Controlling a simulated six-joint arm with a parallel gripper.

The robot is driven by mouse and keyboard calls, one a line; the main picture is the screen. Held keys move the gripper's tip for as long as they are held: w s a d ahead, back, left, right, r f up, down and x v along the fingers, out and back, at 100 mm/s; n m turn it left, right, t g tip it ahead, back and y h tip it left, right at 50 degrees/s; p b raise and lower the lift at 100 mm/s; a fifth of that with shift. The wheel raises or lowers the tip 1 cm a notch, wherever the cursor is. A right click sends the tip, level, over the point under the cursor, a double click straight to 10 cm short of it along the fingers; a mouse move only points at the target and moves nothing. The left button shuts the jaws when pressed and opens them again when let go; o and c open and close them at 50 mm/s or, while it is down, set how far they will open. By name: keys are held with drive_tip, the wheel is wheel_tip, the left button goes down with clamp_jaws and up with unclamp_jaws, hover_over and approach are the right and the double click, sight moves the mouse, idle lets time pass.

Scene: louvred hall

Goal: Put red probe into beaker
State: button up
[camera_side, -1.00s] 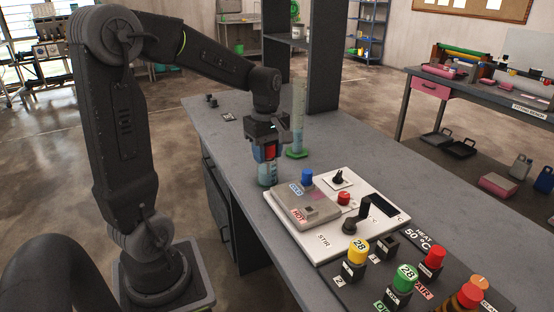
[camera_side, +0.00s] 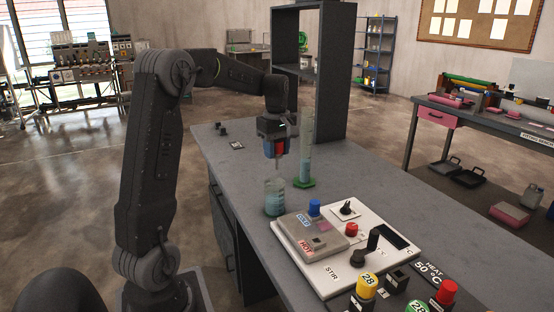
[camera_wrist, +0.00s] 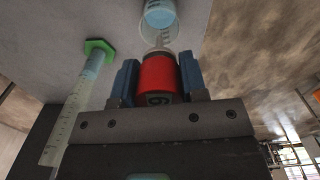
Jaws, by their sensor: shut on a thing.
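My gripper (camera_side: 274,149) is shut on the red probe (camera_side: 281,147), holding it by its red handle. In the wrist view the red probe (camera_wrist: 157,77) sits between the two blue fingers of my gripper (camera_wrist: 158,72). The clear beaker (camera_side: 274,203), with pale blue liquid, stands on the bench left of the hotplate. The handle is above the beaker, with a gap between. The beaker also shows just beyond the probe in the wrist view (camera_wrist: 160,31). Whether the probe's lower end is inside the beaker I cannot tell.
A tall measuring cylinder (camera_side: 307,145) with a green foot stands close behind and right of the beaker. A white stirring hotplate (camera_side: 370,248) with knobs lies to the right. A dark upright frame (camera_side: 328,110) stands behind. The bench's left edge is near the beaker.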

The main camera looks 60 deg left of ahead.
sight(277, 166)
drive_tip(key=shift+f, duration=2.9)
drive_tip(key=o, duration=1)
wheel_tip(277, 166, up, 14)
drive_tip(key=shift+f, duration=0.1)
